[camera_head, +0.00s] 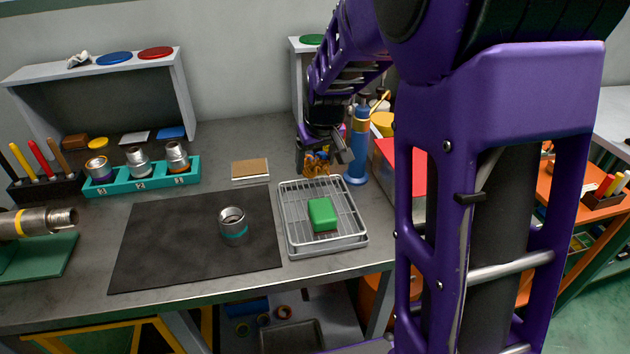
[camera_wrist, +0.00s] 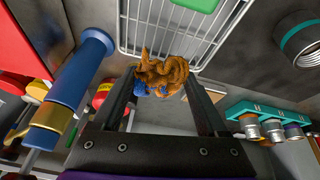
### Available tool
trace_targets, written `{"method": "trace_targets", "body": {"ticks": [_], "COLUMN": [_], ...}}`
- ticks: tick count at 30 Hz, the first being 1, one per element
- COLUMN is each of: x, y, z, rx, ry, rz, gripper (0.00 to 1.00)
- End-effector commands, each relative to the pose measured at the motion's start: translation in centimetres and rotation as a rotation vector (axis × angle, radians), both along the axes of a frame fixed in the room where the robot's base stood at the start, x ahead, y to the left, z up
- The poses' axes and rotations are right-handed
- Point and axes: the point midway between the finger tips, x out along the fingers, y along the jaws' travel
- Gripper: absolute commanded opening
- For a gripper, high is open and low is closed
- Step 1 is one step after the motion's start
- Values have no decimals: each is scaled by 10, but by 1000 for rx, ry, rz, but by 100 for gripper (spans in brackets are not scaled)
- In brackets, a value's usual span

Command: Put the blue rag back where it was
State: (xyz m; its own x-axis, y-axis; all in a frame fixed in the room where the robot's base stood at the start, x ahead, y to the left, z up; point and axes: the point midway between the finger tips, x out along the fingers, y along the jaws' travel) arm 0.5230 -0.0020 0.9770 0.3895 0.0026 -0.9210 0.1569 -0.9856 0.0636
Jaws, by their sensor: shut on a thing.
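My gripper (camera_head: 322,158) hangs just behind the wire rack tray (camera_head: 348,244), left of the blue pump bottle (camera_head: 359,140). A crumpled rag (camera_wrist: 163,74) sits between its two fingers in the wrist view. The rag is mostly orange-brown, with blue patches along its lower edge; I cannot tell whether this is one soiled cloth or two. The rag also shows below my gripper in the head view (camera_head: 317,166). I cannot tell whether its underside touches the bench. No plain blue rag shows elsewhere.
A green block (camera_head: 322,214) lies on the rack. A metal pipe fitting (camera_head: 232,225) stands on the dark mat (camera_head: 165,250). A teal holder (camera_head: 150,183) holds several fittings. A red-topped box (camera_head: 388,170) is close on the right. A small shelf (camera_head: 100,65) carries colored discs.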

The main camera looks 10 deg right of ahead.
Motion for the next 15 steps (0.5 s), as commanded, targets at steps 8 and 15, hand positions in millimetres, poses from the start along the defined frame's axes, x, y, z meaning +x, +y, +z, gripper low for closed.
{"method": "trace_targets", "body": {"ticks": [8,15], "x": [-1,0], "y": [0,0], "z": [-43,-51], "rx": [-1,0], "ry": [3,-1], "rz": [1,0], "gripper": [31,31]}}
